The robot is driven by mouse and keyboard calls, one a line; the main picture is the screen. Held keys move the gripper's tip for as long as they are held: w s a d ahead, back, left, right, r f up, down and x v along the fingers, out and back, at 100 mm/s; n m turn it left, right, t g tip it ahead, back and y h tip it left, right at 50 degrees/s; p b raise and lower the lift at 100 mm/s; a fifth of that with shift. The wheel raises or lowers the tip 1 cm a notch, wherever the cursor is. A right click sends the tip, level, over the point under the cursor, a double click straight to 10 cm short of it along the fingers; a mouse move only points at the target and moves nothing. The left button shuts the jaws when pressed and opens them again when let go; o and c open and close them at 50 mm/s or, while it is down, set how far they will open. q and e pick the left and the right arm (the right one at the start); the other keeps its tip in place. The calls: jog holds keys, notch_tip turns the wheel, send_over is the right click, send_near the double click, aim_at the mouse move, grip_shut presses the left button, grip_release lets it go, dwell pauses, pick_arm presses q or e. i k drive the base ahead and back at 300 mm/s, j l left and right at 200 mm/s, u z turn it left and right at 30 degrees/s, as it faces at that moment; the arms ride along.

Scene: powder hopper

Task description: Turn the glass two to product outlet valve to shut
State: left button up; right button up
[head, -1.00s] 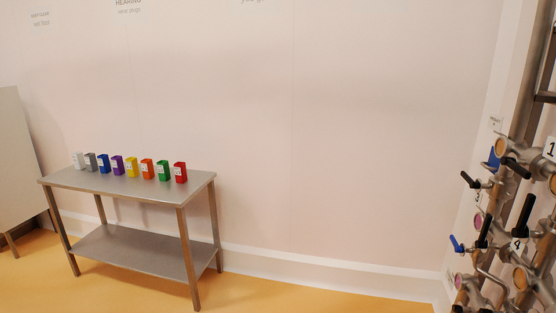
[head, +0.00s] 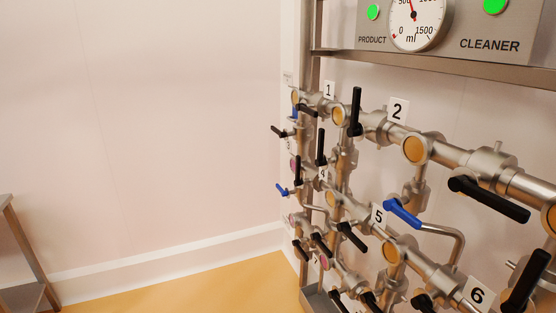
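A rack of steel pipes with numbered plates stands at the right in the head view. Plate 2 (head: 398,111) is on the upper pipe, with a round amber sight glass (head: 415,150) just below it. To its right, a black valve handle (head: 488,199) lies along the pipe, sloping slightly down to the right. To its left, another black handle (head: 356,111) points upright. A blue handle (head: 403,214) sits below the amber glass. I cannot tell which handle is the glass two to product outlet valve. Neither gripper is in view.
Plates 1 (head: 328,90), 5 (head: 378,216) and 6 (head: 477,296) mark other pipes with several black handles close together. A panel (head: 462,25) with a dial (head: 418,20) and green lights is above. A steel table (head: 20,262) is at the far left; the orange floor (head: 190,288) between is clear.

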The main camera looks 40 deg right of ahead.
aim_at(460, 182)
jog(key=z, duration=2.3)
jog(key=j, duration=0.1)
jog(key=k+u, duration=0.05)
